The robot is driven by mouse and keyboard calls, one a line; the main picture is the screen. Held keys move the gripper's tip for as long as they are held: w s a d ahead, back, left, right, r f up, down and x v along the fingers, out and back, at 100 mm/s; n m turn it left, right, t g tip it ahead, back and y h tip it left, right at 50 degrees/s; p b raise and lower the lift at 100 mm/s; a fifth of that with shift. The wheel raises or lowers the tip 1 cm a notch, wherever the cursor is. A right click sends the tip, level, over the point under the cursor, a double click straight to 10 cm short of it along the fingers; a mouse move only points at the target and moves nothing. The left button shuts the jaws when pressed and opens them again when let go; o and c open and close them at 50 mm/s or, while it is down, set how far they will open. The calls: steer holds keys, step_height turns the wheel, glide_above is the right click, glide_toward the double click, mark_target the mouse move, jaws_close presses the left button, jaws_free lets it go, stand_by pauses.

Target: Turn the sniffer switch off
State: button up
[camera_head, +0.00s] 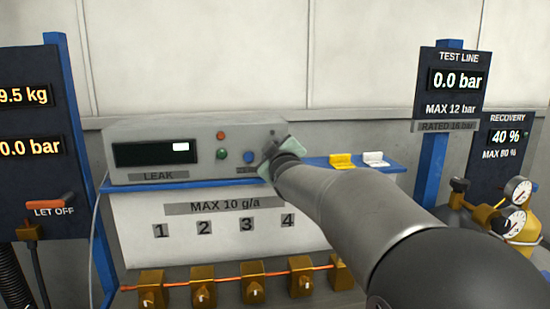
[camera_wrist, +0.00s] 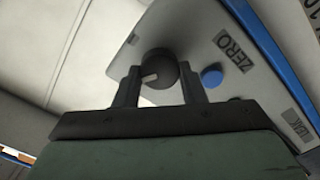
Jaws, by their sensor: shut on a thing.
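The sniffer switch appears to be the round black knob (camera_wrist: 158,70) with a white pointer mark in the wrist view. It sits on the grey panel of the leak unit (camera_head: 200,128). My gripper (camera_wrist: 160,82) has one finger on each side of this knob and is shut on it. In the head view my gripper (camera_head: 277,155) is at the right end of the leak unit's front, and my arm hides the knob. The pointer points to the lower left in the wrist view. The label by the knob is not readable.
A blue button (camera_wrist: 211,76) marked ZERO is close beside the knob. The unit's front also has a dark display (camera_head: 140,153) with a white patch, a red lamp (camera_head: 221,135) and a green lamp (camera_head: 222,154). Yellow (camera_head: 342,161) and white (camera_head: 375,159) pieces lie on the blue shelf.

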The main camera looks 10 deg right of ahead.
steer(key=n+b, duration=0.1)
steer(key=n, duration=0.5)
stand_by(0.7)
steer(key=o, duration=1)
steer(key=s+p, duration=0.4)
steer(key=s, duration=1.3)
steer(key=shift+s+a, duration=0.2)
steer(key=shift+a, duration=0.05)
